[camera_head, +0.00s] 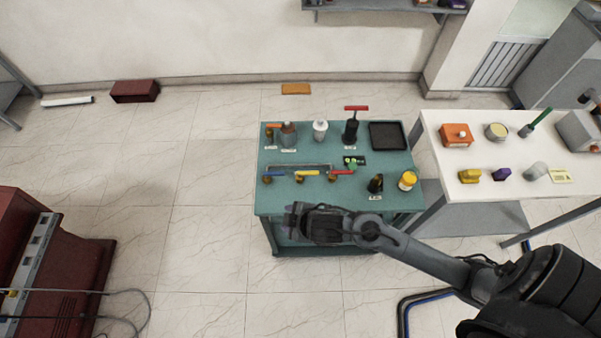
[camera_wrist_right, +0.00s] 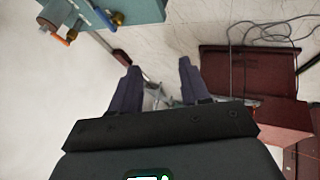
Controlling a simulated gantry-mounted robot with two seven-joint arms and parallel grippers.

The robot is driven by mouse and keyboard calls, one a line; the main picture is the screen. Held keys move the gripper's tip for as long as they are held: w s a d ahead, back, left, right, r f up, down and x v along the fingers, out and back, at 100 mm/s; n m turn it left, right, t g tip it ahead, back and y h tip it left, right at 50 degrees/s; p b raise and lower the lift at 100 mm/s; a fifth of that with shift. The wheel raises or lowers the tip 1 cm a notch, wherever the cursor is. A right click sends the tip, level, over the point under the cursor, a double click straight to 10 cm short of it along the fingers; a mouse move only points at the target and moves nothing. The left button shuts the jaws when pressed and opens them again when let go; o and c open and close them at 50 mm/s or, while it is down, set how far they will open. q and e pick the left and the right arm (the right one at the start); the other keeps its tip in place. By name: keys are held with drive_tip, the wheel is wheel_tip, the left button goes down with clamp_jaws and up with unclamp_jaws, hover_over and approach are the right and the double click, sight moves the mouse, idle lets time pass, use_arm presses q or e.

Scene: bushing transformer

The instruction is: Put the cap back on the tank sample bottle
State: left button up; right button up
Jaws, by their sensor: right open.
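My right gripper (camera_head: 296,220) is at the near edge of the teal bench, low in the head view. In the right wrist view its two fingers (camera_wrist_right: 158,82) are apart with nothing between them. On the bench stand a grey bottle (camera_head: 288,135) with a label before it, a whitish bottle (camera_head: 320,131) and a small dark bottle (camera_head: 375,184) with a label. I cannot tell which is the tank sample bottle, and I cannot make out a loose cap. A yellow-and-white jar (camera_head: 407,180) stands at the right. My left gripper is not in view.
The teal bench (camera_head: 345,206) also holds a black tray (camera_head: 388,136), a red-handled black pump (camera_head: 351,128) and blue-, yellow- and red-handled valves (camera_head: 306,174). A white table (camera_head: 480,145) with several items stands right. A dark red cabinet (camera_head: 70,265) stands left. Open tiled floor lies between.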

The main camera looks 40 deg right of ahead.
drive_tip(key=w+d+f+n+g+b, duration=0.1)
drive_tip(key=w+d+f+n+b, duration=0.6)
drive_tip(key=w+d+f+b, duration=0.45)
use_arm(q)
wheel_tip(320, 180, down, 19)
drive_tip(key=b, duration=0.5)
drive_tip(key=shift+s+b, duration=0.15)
drive_tip(key=shift+b, duration=0.2)
use_arm(e)
drive_tip(key=s+d+m+g, duration=0.1)
drive_tip(key=s+d+g, duration=0.1)
drive_tip(key=d, duration=1.1)
drive_tip(key=s+d+m+g+h, duration=0.1)
drive_tip(key=s+d+g, duration=0.1)
drive_tip(key=d, duration=1.1)
drive_tip(key=shift+s+r+g+h, duration=0.3)
drive_tip(key=shift+s, duration=0.4)
drive_tip(key=shift+d, duration=0.1)
drive_tip(key=b, duration=0.3)
hover_over(355, 168)
wheel_tip(355, 168, down, 6)
drive_tip(key=shift+r, duration=0.2)
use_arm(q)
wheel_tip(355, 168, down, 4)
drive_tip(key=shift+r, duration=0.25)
